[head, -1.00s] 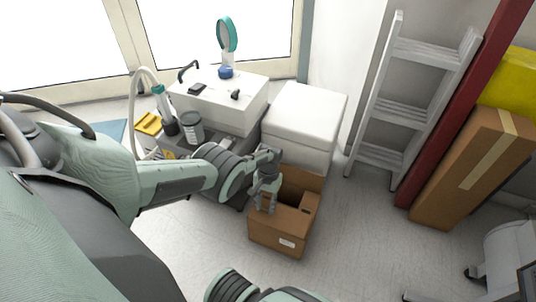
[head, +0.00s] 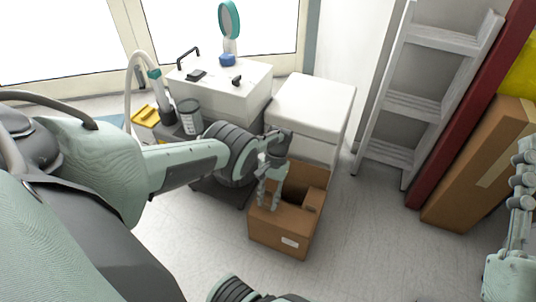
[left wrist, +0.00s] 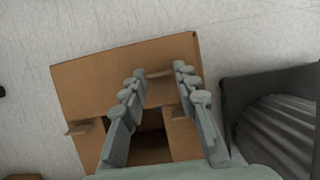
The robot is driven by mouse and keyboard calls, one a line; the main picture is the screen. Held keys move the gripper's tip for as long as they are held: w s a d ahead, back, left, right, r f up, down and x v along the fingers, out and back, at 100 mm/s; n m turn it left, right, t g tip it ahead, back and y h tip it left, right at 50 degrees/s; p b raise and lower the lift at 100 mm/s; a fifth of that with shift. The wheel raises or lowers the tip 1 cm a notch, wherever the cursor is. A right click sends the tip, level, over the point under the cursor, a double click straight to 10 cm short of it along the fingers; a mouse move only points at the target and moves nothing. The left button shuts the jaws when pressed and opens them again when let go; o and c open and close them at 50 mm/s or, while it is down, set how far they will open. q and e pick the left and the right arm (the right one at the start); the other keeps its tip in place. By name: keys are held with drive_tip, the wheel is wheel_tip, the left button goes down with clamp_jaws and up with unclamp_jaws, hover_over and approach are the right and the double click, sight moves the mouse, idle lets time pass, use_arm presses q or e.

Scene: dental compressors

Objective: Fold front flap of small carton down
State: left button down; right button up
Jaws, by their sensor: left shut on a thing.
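The small brown carton (head: 278,238) stands on the floor, with a white label on its front face. Its top is partly open and its dark inside shows towards the back. A front flap (head: 290,214) lies roughly flat over the front part of the top; it also shows as a broad panel in the left wrist view (left wrist: 100,75). My left gripper (head: 268,203) points down at this flap. In the left wrist view its fingers (left wrist: 160,72) stand apart with a strip of cardboard between their tips. My right gripper (head: 521,175) shows partly at the right edge, away from the carton.
A white box-shaped unit (head: 312,105) stands right behind the carton. A white-topped cabinet (head: 222,90) with a canister (head: 189,116) is to its left. A ladder (head: 405,105) and a tall carton (head: 470,175) lean at the right. Floor right of the carton is clear.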

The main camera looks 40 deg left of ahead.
use_arm(q)
drive_tip(key=shift+d+f+b, duration=0.1)
drive_tip(key=shift+b, duration=0.25)
use_arm(e)
drive_tip(key=shift+s+d+r+t+y, duration=0.1)
drive_tip(key=shift+s+r+t+y, duration=0.05)
drive_tip(key=shift+s+r+t, duration=0.55)
drive_tip(key=shift+s+d+r+t+y, duration=0.15)
drive_tip(key=shift+s+r+t, duration=0.35)
drive_tip(key=shift+r, duration=0.35)
drive_tip(key=shift+a, duration=0.1)
use_arm(q)
drive_tip(key=c, duration=1.1)
unclamp_jaws()
drive_tip(key=shift+w, duration=0.1)
use_arm(e)
drive_tip(key=shift+w, duration=0.1)
use_arm(q)
drive_tip(key=shift+w+r, duration=0.1)
drive_tip(key=shift+r, duration=0.15)
drive_tip(key=v, duration=1.1)
drive_tip(key=shift+w+r, duration=0.15)
drive_tip(key=shift+w, duration=0.05)
